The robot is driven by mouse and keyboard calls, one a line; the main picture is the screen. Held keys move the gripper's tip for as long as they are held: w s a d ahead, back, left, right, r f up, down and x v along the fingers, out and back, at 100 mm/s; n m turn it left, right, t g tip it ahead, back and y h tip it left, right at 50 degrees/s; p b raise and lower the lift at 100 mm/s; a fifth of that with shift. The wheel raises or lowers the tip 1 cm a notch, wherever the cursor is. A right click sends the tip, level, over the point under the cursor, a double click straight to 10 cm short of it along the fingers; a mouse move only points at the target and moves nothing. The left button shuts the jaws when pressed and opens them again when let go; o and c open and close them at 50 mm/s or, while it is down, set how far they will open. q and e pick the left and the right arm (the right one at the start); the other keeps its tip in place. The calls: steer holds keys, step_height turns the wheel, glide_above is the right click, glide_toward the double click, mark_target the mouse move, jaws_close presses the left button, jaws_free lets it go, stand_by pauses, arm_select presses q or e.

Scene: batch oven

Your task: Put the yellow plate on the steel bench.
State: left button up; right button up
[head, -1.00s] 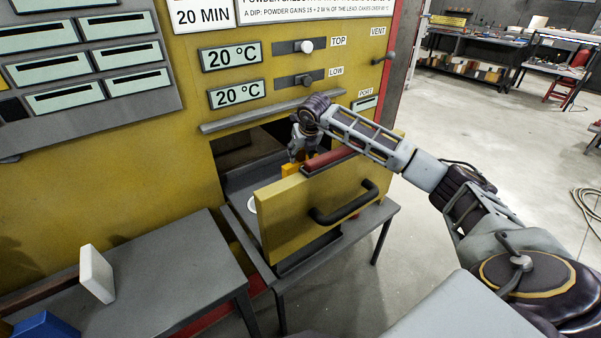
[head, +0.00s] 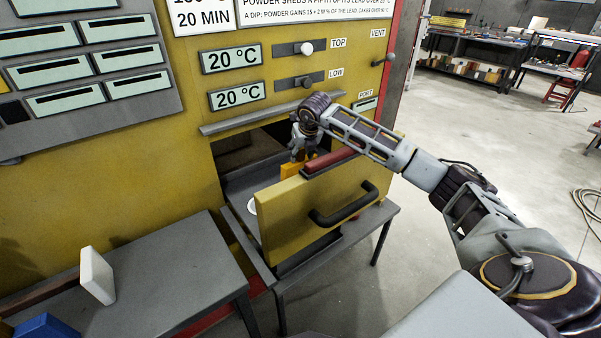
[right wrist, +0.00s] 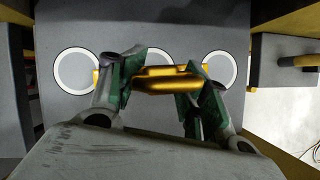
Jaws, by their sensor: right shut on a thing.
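The yellow plate (head: 289,170) shows as a small orange-yellow strip behind the front of the open oven drawer. Much of it is hidden by the drawer front and my gripper. My right gripper (head: 298,157) reaches down into the drawer from above and is shut on the plate. In the right wrist view the plate (right wrist: 165,79) lies between the two green-padded fingers, over the grey drawer floor with white rings. Whether it touches the floor I cannot tell. The grey steel bench (head: 190,263) stands at the lower left. My left gripper is not in view.
The yellow drawer front (head: 285,217) with its black handle (head: 343,205) stands up before the plate. A white plate (head: 97,276) stands on edge on the bench, and a blue thing (head: 45,326) is nearer. The bench's right part is clear.

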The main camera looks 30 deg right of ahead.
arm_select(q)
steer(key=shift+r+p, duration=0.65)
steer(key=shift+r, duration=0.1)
arm_select(e)
steer(key=shift+r, duration=1.7)
steer(key=shift+r, duration=0.1)
